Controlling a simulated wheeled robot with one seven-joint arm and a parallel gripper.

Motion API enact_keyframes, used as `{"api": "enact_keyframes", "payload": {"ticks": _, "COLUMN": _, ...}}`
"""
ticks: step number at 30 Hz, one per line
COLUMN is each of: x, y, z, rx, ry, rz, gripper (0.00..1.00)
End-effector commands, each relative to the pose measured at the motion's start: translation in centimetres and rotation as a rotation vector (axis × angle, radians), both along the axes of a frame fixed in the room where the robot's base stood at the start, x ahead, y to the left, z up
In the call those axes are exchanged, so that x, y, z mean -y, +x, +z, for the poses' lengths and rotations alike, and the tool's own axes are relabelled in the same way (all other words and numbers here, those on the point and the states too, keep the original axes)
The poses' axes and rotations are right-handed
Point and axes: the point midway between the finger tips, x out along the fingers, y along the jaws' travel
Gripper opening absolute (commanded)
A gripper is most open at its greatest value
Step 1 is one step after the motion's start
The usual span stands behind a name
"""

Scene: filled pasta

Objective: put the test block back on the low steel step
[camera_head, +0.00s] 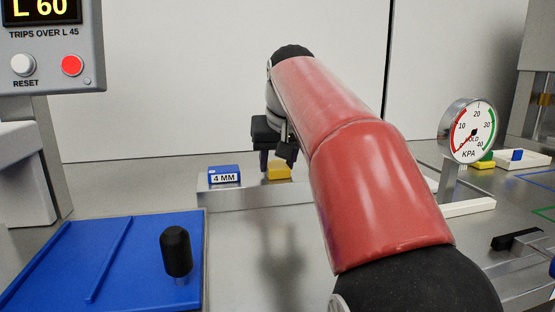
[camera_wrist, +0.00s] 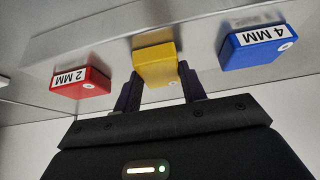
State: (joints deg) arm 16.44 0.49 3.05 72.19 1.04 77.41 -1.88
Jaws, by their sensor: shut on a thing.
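The yellow block (camera_wrist: 157,62) is between the two dark fingers of my gripper (camera_wrist: 160,72) in the wrist view, and my gripper is shut on it. In the head view the yellow block (camera_head: 279,170) shows below my gripper (camera_head: 277,160), at the low steel step (camera_head: 250,196). It looks level; I cannot tell whether it rests on the step or hangs just above it. A blue block marked 4 MM (camera_head: 224,174) sits on the step to its left. A red block marked 2 MM (camera_wrist: 80,82) sits on its other side, hidden by my arm in the head view.
A blue tray (camera_head: 60,262) with a black-topped peg (camera_head: 176,250) lies front left. A display box with buttons (camera_head: 48,50) stands above it. A pressure gauge (camera_head: 468,131) stands at right. Steel surface before the step is clear. A pale wall closes the back.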

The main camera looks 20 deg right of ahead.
Motion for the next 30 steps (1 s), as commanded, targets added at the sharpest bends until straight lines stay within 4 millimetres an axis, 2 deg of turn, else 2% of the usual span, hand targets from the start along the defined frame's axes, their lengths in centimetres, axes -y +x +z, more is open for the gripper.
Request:
{"api": "enact_keyframes", "payload": {"ticks": 1, "x": 0.0, "y": 0.0, "z": -0.1, "rx": 0.001, "ry": 0.000, "rz": 0.000, "gripper": 0.42}}
{"api": "enact_keyframes", "payload": {"ticks": 6, "x": 0.0, "y": 0.0, "z": 0.0, "rx": 0.000, "ry": 0.000, "rz": 0.000, "gripper": 0.65}}
{"api": "enact_keyframes", "payload": {"ticks": 7, "x": 0.0, "y": 0.0, "z": 0.0, "rx": 0.000, "ry": 0.000, "rz": 0.000, "gripper": 0.66}}
{"api": "enact_keyframes", "payload": {"ticks": 17, "x": -0.1, "y": -0.2, "z": 0.5, "rx": 0.000, "ry": 0.000, "rz": 0.000, "gripper": 0.66}}
{"api": "enact_keyframes", "payload": {"ticks": 27, "x": -0.6, "y": -2.9, "z": 5.3, "rx": 0.003, "ry": -0.001, "rz": 0.001, "gripper": 0.66}}
{"api": "enact_keyframes", "payload": {"ticks": 30, "x": -0.7, "y": -3.4, "z": 6.2, "rx": 0.002, "ry": -0.001, "rz": 0.001, "gripper": 0.66}}
